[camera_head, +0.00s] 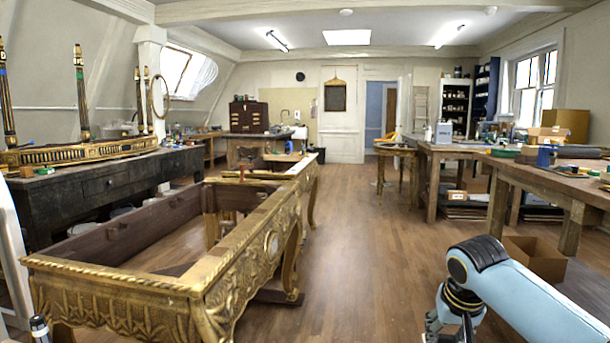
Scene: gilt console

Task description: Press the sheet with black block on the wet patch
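I cannot make out the sheet, the black block or the wet patch. The gilt console (110,272), a carved gold frame with an open top, stands in the left foreground. My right arm comes in from the lower right and bends down. What shows of my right gripper (440,324) is at the bottom edge, partly cut off, right of the console and apart from it. Its fingertips are hidden, so its opening cannot be told. My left gripper is not clearly in view.
A dark workbench (95,185) with gilt pieces stands along the left wall. Wooden workbenches (545,178) with tools line the right side. An open cardboard box (535,258) sits on the floor at right. The wooden floor (355,240) between is clear.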

